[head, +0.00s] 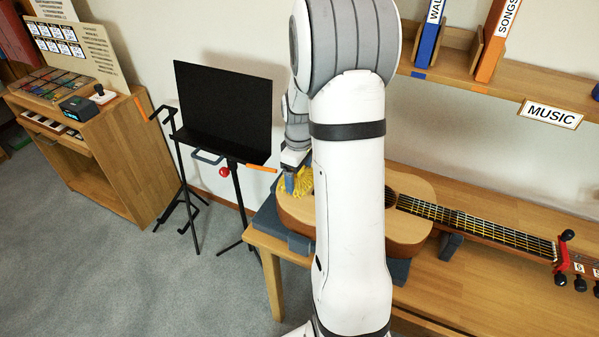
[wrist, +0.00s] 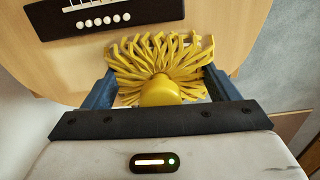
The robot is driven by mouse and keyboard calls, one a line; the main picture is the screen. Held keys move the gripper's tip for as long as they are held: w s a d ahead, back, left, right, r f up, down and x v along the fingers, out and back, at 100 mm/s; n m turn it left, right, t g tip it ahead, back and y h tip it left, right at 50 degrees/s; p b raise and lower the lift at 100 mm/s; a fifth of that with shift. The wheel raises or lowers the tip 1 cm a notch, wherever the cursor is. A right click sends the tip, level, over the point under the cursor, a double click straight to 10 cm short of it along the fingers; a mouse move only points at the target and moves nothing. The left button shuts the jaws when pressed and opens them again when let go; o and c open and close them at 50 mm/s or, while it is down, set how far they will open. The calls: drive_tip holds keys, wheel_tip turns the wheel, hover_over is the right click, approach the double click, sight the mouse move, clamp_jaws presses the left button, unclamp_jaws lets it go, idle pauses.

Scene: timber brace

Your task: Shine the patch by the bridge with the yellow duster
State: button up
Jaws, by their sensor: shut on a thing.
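The yellow duster (wrist: 160,60) is a mop-like head of thick yellow strands with a round yellow knob. My gripper (wrist: 158,92) is shut on it, one blue finger on each side. The strands lie over the pale guitar top near the dark bridge (wrist: 90,15); I cannot tell how hard they touch. In the head view the duster (head: 300,180) is at the left end of the guitar (head: 405,245), partly behind my arm. My gripper (head: 291,178) is above it there. The guitar lies on its back on a wooden bench. No separate patch is distinguishable; the duster may cover it.
A black music stand (head: 222,110) with orange-tipped parts stands left of the bench (head: 470,290). Grey supports (head: 450,246) hold the guitar. A shelf with binders (head: 495,40) and a MUSIC sign (head: 550,114) hangs behind. A wooden cabinet (head: 110,160) is at far left.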

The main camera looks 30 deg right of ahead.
drive_tip(key=shift+r+p, duration=2.8)
drive_tip(key=shift+r, duration=1.3)
drive_tip(key=shift+f, duration=0.1)
